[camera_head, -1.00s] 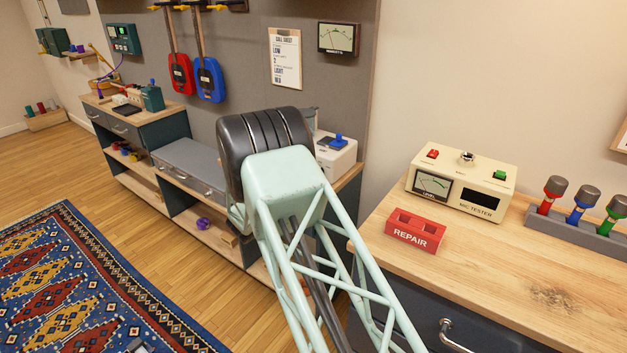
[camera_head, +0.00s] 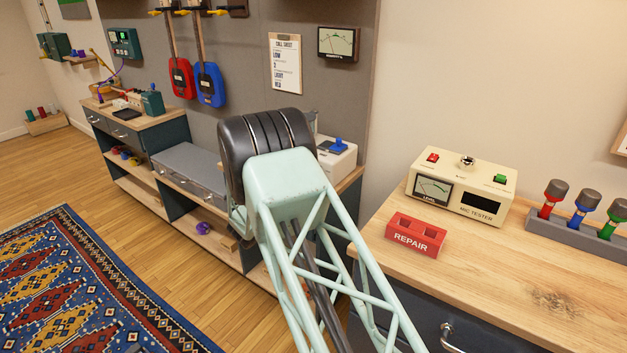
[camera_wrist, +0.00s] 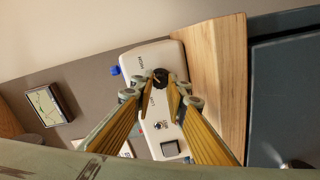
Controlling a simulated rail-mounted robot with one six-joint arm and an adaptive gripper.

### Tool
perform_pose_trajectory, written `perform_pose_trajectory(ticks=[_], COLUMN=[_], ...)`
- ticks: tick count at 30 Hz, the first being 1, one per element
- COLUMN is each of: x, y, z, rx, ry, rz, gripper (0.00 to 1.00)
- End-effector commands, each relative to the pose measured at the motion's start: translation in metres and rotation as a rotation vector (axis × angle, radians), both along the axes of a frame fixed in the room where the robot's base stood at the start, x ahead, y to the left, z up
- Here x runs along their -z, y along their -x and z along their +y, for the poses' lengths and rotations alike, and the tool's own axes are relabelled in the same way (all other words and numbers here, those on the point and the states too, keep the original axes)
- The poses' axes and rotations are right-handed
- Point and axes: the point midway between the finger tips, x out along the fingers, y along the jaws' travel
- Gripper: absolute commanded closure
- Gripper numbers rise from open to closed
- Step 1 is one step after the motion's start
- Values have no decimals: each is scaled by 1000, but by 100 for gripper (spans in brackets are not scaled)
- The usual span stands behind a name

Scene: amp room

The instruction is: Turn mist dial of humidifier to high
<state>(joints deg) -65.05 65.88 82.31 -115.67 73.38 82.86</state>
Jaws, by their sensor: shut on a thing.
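The humidifier is a white box (camera_head: 337,163) on the wooden counter, partly hidden behind my arm in the head view. It also shows in the wrist view (camera_wrist: 152,58), with a blue part (camera_wrist: 115,70) at its left edge and a small red and blue mark lower on its face. A black round dial (camera_wrist: 160,76) sits on its face. My gripper (camera_wrist: 165,90) has its fingertips at this dial, shut on it. The dial's pointer and setting are too small to read. In the head view the fingers are hidden behind my arm.
A humidity meter (camera_head: 339,42) and a call sheet (camera_head: 285,64) hang on the grey panel behind. To the right, a mic tester (camera_head: 461,187) and a red REPAIR block (camera_head: 415,236) stand on a wooden bench. A grey case (camera_head: 190,165) lies left of my arm.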

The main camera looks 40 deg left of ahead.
Motion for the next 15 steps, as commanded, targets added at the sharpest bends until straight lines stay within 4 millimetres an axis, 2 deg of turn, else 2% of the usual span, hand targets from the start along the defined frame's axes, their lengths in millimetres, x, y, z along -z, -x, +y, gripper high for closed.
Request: perform_pose_trajectory(ticks=[15], x=[-1], y=[0], z=[0], rx=[1], ry=[-66], rz=[5], gripper=[97])
